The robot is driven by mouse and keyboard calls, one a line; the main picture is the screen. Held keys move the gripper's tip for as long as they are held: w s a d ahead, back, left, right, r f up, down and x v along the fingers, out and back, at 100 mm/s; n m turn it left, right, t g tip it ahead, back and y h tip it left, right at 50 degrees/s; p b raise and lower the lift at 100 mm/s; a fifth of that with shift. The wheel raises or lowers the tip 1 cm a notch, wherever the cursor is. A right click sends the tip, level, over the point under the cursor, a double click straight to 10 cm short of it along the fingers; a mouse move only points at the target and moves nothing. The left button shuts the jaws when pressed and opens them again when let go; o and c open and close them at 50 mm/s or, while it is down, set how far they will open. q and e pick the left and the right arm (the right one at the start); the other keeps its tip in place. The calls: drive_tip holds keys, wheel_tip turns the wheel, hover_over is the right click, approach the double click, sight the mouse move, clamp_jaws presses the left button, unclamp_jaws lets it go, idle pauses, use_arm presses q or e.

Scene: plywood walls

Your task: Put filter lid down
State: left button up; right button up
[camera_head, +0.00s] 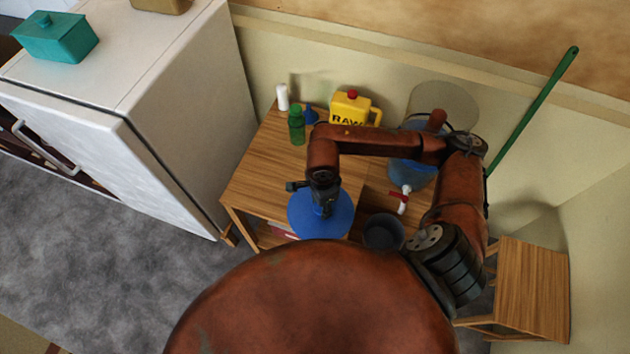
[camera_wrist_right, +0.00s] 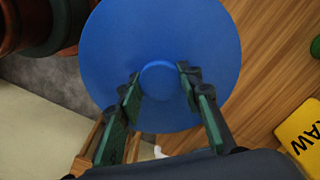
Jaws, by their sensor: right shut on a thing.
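The filter lid (camera_head: 335,222) is a round blue disc with a small raised knob in its middle. It also fills the upper middle of the right wrist view (camera_wrist_right: 205,35). My right gripper (camera_head: 325,205) points down at the lid, and its two green-padded fingers (camera_wrist_right: 158,78) are shut on the knob. In the head view the lid overlaps the front part of the wooden table (camera_head: 262,180); whether it touches the table cannot be told. The bluish water filter (camera_head: 408,176), with a red-handled tap, stands to the right, partly behind my right arm. My left gripper is out of view.
A green bottle (camera_head: 297,128), a white bottle (camera_head: 282,97) and a yellow jug (camera_head: 349,111) stand at the table's back. A dark pot (camera_head: 382,233) is right of the lid. A white fridge (camera_head: 185,110) stands left; a wooden stool (camera_head: 532,285) stands right.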

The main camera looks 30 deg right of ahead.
drive_tip(key=w+d+f, duration=0.1)
drive_tip(key=w, duration=0.1)
drive_tip(key=w+d+f, duration=0.2)
drive_tip(key=w, duration=0.1)
drive_tip(key=shift+w+f, duration=0.15)
drive_tip(key=shift+w, duration=0.15)
drive_tip(key=w+f, duration=0.1)
drive_tip(key=f, duration=0.1)
drive_tip(key=w+d+f, duration=0.1)
drive_tip(key=w+f, duration=0.1)
drive_tip(key=shift+d+p, duration=0.1)
drive_tip(key=shift+p, duration=0.2)
drive_tip(key=shift+w+d+f, duration=0.25)
drive_tip(key=shift+w+f, duration=0.2)
drive_tip(key=shift+f, duration=0.1)
wheel_tip(320, 180, down, 3)
drive_tip(key=shift+f+p, duration=0.1)
drive_tip(key=shift+p, duration=0.25)
drive_tip(key=shift+f, duration=0.15)
drive_tip(key=o, duration=1.2)
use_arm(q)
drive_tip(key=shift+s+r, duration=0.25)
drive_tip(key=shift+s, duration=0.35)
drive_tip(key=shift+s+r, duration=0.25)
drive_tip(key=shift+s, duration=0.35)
use_arm(e)
drive_tip(key=shift+o, duration=0.2)
